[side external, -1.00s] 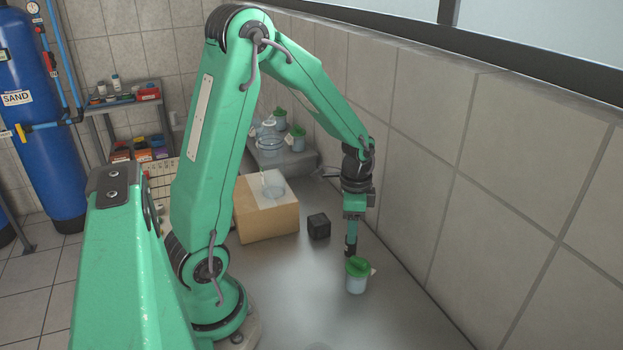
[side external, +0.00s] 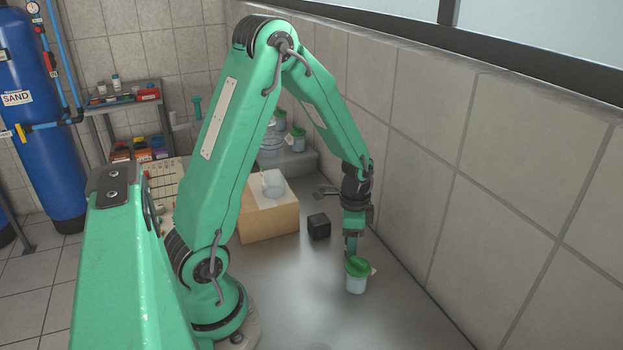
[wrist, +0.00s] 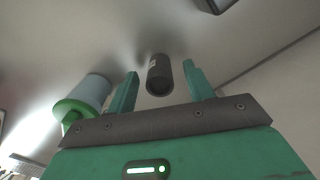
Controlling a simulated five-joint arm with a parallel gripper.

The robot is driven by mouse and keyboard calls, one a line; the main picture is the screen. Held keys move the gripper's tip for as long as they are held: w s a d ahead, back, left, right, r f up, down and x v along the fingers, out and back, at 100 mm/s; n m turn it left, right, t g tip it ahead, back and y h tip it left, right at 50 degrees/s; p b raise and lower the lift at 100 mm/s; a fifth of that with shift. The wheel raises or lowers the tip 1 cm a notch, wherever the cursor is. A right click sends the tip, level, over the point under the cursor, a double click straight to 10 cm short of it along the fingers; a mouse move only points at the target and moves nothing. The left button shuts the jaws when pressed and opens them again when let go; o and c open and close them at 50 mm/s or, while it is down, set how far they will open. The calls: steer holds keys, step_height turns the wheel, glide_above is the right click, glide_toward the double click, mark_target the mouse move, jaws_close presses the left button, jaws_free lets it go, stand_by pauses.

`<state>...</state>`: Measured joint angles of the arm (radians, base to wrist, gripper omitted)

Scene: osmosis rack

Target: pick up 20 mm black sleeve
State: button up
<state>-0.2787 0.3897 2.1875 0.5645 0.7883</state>
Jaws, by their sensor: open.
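The 20 mm black sleeve (wrist: 160,76) is a short dark tube with a small pale label. In the wrist view it stands between the two green fingers of my gripper (wrist: 160,70), with a visible gap on each side. My gripper is open and holds nothing. In the side view my gripper (side external: 352,249) points down at the bench, just behind a green-lidded jar. There the jar and the fingers hide the sleeve, and I cannot make it out.
The green-lidded jar (side external: 356,281) stands close to my gripper and shows left of the fingers in the wrist view (wrist: 91,93). A black cube (side external: 319,226) and a cardboard box (side external: 267,223) with a clear vessel lie farther back. A tiled wall (side external: 430,180) bounds the right.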

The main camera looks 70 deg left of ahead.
steer(key=c, duration=1)
steer(key=shift+r, duration=0.15)
steer(key=shift+r, duration=0.45)
step_height(320, 180, up, 3)
steer(key=s+d+r, duration=0.1)
steer(key=d+r, duration=0.1)
steer(key=d, duration=0.1)
steer(key=s+d+r, duration=0.1)
steer(key=d+r, duration=0.1)
steer(key=d, duration=0.2)
steer(key=s+d+r, duration=0.1)
steer(key=d+r, duration=0.1)
steer(key=d, duration=0.2)
steer(key=shift+d+r, duration=0.15)
steer(key=shift+r, duration=0.25)
